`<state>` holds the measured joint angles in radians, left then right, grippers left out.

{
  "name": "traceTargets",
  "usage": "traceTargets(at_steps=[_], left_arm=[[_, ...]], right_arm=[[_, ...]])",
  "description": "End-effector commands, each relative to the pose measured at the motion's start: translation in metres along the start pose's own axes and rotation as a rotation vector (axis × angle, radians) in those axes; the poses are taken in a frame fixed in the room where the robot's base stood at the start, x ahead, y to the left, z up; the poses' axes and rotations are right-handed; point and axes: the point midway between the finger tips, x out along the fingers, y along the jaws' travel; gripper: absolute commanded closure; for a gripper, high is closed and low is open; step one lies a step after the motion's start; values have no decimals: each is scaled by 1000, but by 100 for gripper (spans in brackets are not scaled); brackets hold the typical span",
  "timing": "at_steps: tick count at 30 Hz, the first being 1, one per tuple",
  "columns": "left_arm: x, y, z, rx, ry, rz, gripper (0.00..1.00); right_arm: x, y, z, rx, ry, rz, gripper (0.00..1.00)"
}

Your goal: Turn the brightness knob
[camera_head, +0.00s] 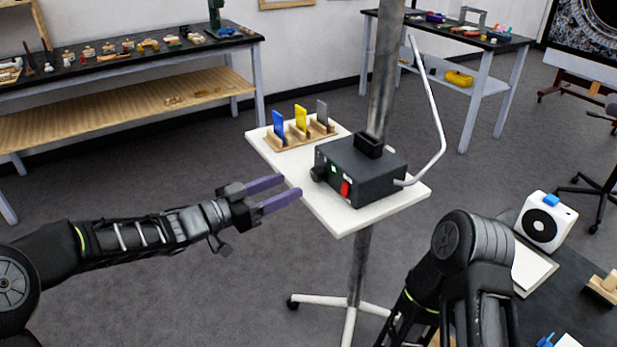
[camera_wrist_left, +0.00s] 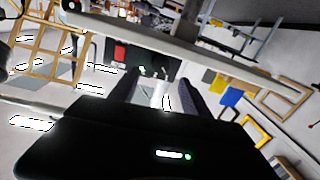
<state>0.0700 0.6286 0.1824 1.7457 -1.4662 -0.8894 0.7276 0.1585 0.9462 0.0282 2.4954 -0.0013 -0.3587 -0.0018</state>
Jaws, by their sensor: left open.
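The dark control box (camera_head: 365,172) sits on a small white shelf (camera_head: 345,222) fixed to a grey pole. A round black knob (camera_head: 318,174) sticks out at the left of its front, left of a green-lit part (camera_head: 333,169) and a red switch (camera_head: 345,189). My left gripper (camera_head: 289,189) is open and empty, its purple fingers pointing at the knob from the left, with a gap between. In the left wrist view the dark fingers (camera_wrist_left: 158,82) stand apart, and the red switch (camera_wrist_left: 120,53) shows beyond them; I cannot make out the knob there.
A bent white rod (camera_head: 432,95) rises at the box's right. My right arm is at the lower right, near a white device (camera_head: 541,222) on a dark table.

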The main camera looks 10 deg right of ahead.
Motion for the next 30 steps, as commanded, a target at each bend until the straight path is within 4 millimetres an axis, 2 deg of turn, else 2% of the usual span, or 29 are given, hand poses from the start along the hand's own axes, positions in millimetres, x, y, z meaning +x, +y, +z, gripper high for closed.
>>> traceTargets(at_steps=[12,15,25,30], left_arm=[[59,1,0,0,0,1,44],[68,0,0,0,1,0,44],[73,0,0,-1,0,-1,44],[72,0,0,0,0,-1,57]], right_arm=[[-4,-2,0,0,0,0,64],[-4,-2,0,0,0,0,64],[-4,-2,0,0,0,0,64],[-4,-2,0,0,0,0,64]])
